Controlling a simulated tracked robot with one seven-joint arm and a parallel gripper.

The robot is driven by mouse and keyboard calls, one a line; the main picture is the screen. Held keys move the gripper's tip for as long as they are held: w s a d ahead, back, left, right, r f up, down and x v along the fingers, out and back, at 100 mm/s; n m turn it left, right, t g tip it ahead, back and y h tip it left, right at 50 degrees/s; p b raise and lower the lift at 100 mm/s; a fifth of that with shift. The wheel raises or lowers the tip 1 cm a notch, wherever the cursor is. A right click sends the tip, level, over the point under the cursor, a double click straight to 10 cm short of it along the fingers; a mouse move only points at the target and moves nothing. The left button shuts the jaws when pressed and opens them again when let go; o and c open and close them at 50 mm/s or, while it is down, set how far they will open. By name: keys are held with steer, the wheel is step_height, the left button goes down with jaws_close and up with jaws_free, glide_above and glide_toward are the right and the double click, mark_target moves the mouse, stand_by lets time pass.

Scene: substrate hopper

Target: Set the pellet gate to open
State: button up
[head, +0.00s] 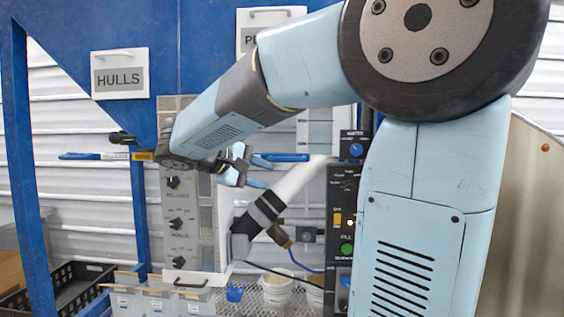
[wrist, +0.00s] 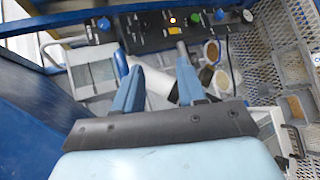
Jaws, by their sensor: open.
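A sign beginning with "P" (head: 270,27) hangs at upper centre in the head view, its rest hidden behind my arm. Below it a flat blue handle (head: 287,157) lies level beside a pale windowed panel (head: 315,132); I take it for the pellet gate's handle, but its marking is not readable. My gripper (head: 261,172) is open, close to the left end of this handle; contact cannot be told. In the wrist view the two blue fingers of my gripper (wrist: 160,70) stand apart with nothing seen between them. A windowed panel (wrist: 92,72) shows left of them there.
A HULLS sign (head: 120,73) hangs left, above another blue handle (head: 93,156). A grey panel with several black knobs (head: 177,223) stands below my forearm. A black control box (head: 341,210) stands right of the gripper. A black crate (head: 78,285) and small bins (head: 150,300) are below.

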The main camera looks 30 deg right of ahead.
mark_target(282, 160)
steer(key=w+a+r+h, duration=0.2)
steer(key=w+r+h, duration=0.1)
steer(key=w+r, duration=0.15)
steer(key=w+d, duration=0.1)
steer(key=d, duration=0.3)
steer(key=w+d+f, duration=0.1)
steer(key=d, duration=0.4)
steer(key=w+d+f, duration=0.1)
steer(key=d, duration=0.3)
steer(key=shift+w+d+f, duration=0.1)
steer(key=shift+d+f, duration=0.1)
steer(key=shift+d, duration=0.05)
jaws_close()
steer(key=shift+f, duration=0.1)
